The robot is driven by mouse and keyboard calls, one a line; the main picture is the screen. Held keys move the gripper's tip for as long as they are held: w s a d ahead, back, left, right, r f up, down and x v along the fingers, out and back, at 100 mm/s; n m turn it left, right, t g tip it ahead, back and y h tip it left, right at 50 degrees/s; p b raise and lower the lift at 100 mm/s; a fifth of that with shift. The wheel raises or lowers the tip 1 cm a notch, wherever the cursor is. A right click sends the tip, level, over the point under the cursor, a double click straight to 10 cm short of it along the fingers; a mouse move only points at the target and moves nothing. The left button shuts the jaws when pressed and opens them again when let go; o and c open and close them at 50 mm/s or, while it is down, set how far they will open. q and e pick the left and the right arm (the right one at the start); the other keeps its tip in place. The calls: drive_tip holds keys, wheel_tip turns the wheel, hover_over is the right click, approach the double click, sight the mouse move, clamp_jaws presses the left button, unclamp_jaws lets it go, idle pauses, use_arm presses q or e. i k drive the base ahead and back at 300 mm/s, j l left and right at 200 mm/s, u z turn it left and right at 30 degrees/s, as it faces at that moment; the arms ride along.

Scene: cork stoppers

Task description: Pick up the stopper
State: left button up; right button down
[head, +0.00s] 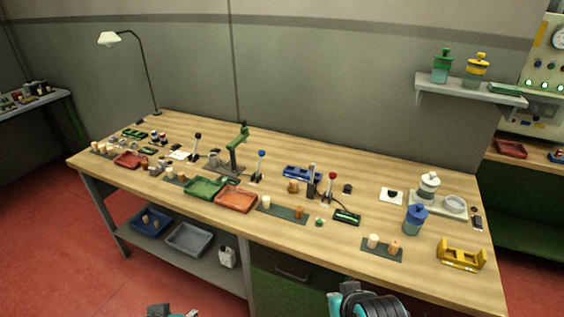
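Several small cylinders that look like cork stoppers stand on dark mats along the front of the wooden workbench. At the right, a pale stopper (373,240) and a browner one (393,247) share a dark mat (381,254). In the middle, a pale stopper (266,202) and a brown one (299,212) stand on a longer mat (281,212). Which one is meant cannot be told. My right gripper (352,293) is at the bottom edge, below the bench front and apart from the stoppers. My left gripper (172,312) barely shows at the bottom edge. The fingers of both are unclear.
A green tray (206,187) and an orange tray (236,201) sit left of centre. Upright levers and a green press (236,150) stand behind. Bare wood lies around the right mat.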

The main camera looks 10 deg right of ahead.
sight(294, 183)
drive_tip(key=i+j+z, duration=0.1)
drive_tip(key=i+j, duration=0.25)
drive_tip(key=i+j+z, duration=0.15)
drive_tip(key=i+j, duration=0.15)
drive_tip(key=i+j+z, duration=0.1)
drive_tip(key=i+j, duration=0.2)
drive_tip(key=j, duration=0.15)
drive_tip(key=i+j+z, duration=0.15)
drive_tip(key=i+j, duration=0.15)
drive_tip(key=i+j+z, duration=0.1)
drive_tip(key=i+j, duration=0.15)
drive_tip(key=j, duration=0.3)
